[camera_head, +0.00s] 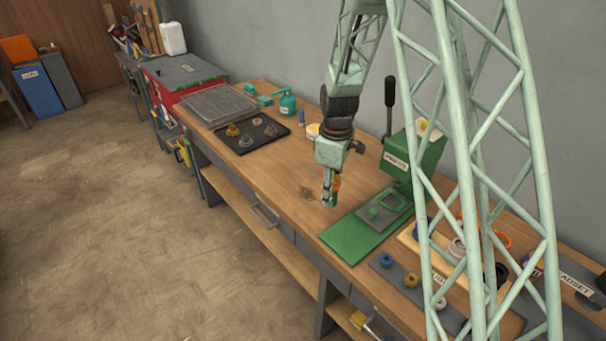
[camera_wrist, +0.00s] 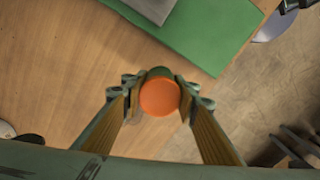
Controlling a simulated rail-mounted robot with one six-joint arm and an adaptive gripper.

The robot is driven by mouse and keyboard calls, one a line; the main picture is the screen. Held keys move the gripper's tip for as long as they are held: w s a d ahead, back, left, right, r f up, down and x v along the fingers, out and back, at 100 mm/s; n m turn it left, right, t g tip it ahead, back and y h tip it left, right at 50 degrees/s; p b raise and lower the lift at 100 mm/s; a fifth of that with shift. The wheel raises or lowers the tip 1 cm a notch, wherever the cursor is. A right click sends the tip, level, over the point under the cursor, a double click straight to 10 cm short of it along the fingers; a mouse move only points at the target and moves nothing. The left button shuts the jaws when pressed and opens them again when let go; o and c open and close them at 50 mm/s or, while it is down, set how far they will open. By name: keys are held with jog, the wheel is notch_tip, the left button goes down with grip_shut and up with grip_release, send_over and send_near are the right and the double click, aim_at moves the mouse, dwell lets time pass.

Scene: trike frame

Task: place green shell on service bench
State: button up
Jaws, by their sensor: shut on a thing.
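My gripper (camera_head: 331,190) is shut on the green shell (camera_head: 328,198) and holds it above the wooden service bench (camera_head: 285,185). In the wrist view the shell shows a round orange end (camera_wrist: 160,97) facing the camera, with a strip of its green side beyond it between the fingertips (camera_wrist: 159,84). The shell's lower end is hidden in that view. It hangs left of the green press (camera_head: 414,152), over bare wood, and looks apart from the bench top, though the exact gap cannot be told.
The press's green base plate (camera_head: 345,240) lies just right of my gripper. A grey strip (camera_head: 400,283) with coloured rings lies in front right. Bare wood lies left of my gripper.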

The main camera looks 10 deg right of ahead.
jog(key=n, duration=0.1)
jog(key=d+n+p, duration=0.1)
jog(key=n, duration=0.1)
jog(key=s+n+p, duration=0.1)
jog(key=n, duration=0.1)
jog(key=shift+d+r, duration=0.2)
jog(key=shift+d, duration=0.2)
jog(key=shift+s+d+n+p, duration=0.25)
jog(key=shift+d+n+p, duration=0.05)
jog(key=shift+n, duration=0.55)
jog(key=shift+s+d+n+p, duration=0.2)
jog(key=shift+d+n+p, duration=0.05)
jog(key=shift+n, duration=0.6)
jog(key=shift+w, duration=0.1)
jog(key=w+a, duration=0.1)
jog(key=w, duration=0.4)
jog(key=w+a+f, duration=0.1)
jog(key=w, duration=0.3)
jog(key=w+a+p, duration=0.1)
jog(key=w, duration=0.4)
jog(key=shift+w+a+f, duration=0.1)
jog(key=shift+w+f, duration=0.1)
jog(key=shift+w, duration=0.15)
jog(key=shift+w, duration=0.25)
jog(key=shift+w+a+f, duration=0.1)
jog(key=shift+w+f, duration=0.05)
jog(key=shift+f, duration=1.6)
jog(key=shift+f, duration=0.15)
